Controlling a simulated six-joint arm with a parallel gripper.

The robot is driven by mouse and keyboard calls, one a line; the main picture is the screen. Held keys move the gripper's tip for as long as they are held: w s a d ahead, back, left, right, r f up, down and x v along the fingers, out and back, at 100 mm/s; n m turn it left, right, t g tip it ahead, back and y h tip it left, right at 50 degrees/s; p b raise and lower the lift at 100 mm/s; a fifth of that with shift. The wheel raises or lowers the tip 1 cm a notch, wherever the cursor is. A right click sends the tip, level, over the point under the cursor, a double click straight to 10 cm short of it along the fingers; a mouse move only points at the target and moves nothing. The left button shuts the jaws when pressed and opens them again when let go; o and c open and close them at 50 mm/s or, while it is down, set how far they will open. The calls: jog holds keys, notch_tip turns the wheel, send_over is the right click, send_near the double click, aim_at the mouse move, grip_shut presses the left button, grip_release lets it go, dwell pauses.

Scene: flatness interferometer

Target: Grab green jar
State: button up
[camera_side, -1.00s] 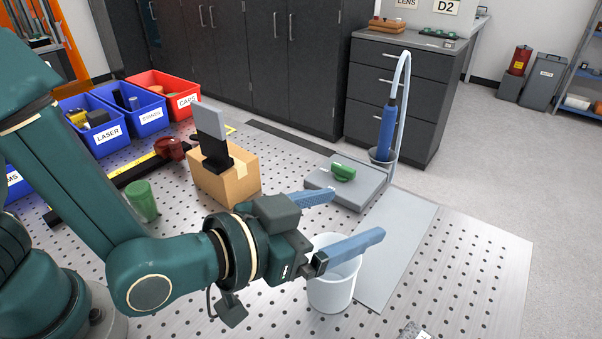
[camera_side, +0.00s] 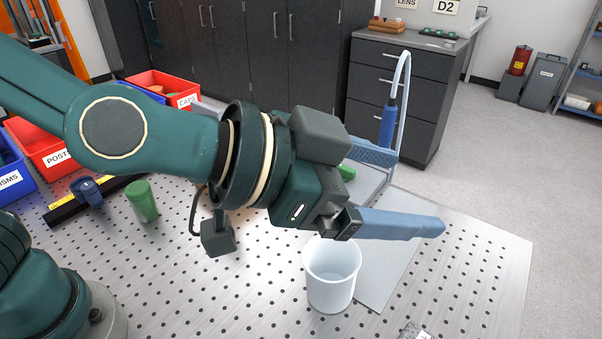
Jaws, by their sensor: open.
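A green jar (camera_side: 143,202) stands upright on the perforated table at the left, below my raised forearm. My gripper (camera_side: 418,192) is in the air right of the jar, well apart from it. Its two blue fingers are spread with nothing seen between them, and they point right. A smaller green object (camera_side: 347,173) shows partly behind the gripper; most of it is hidden.
A white cup (camera_side: 331,285) stands below my gripper. A dark blue object (camera_side: 88,192) is left of the jar. Blue and red bins (camera_side: 48,152) line the back left. A blue-handled tool (camera_side: 387,128) hangs on a stand behind the gripper.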

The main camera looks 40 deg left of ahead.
jog(key=a+f+m+g, duration=0.1)
jog(key=f+m, duration=0.1)
jog(key=s+a+f+m+g+y, duration=0.1)
jog(key=f+m+g, duration=0.1)
jog(key=a+f+m+g+y, duration=0.1)
jog(key=f+m+g, duration=0.1)
jog(key=f+m, duration=0.1)
jog(key=shift+s, duration=0.2)
jog(key=a+f+m+g+y, duration=0.2)
jog(key=a+f+y, duration=0.15)
jog(key=a, duration=0.55)
notch_tip(320, 180, up, 12)
jog(key=f+n+g+y, duration=0.1)
jog(key=n+g+y, duration=0.2)
jog(key=g+y, duration=0.85)
send_over(146, 191)
jog(key=t+y, duration=0.3)
jog(key=t, duration=0.1)
notch_tip(146, 191, down, 18)
jog(key=shift+a+f, duration=0.1)
jog(key=shift+f, duration=0.15)
jog(key=shift+s+a+f, duration=0.1)
jog(key=shift+a+f, duration=0.1)
jog(key=shift+x, duration=2.3)
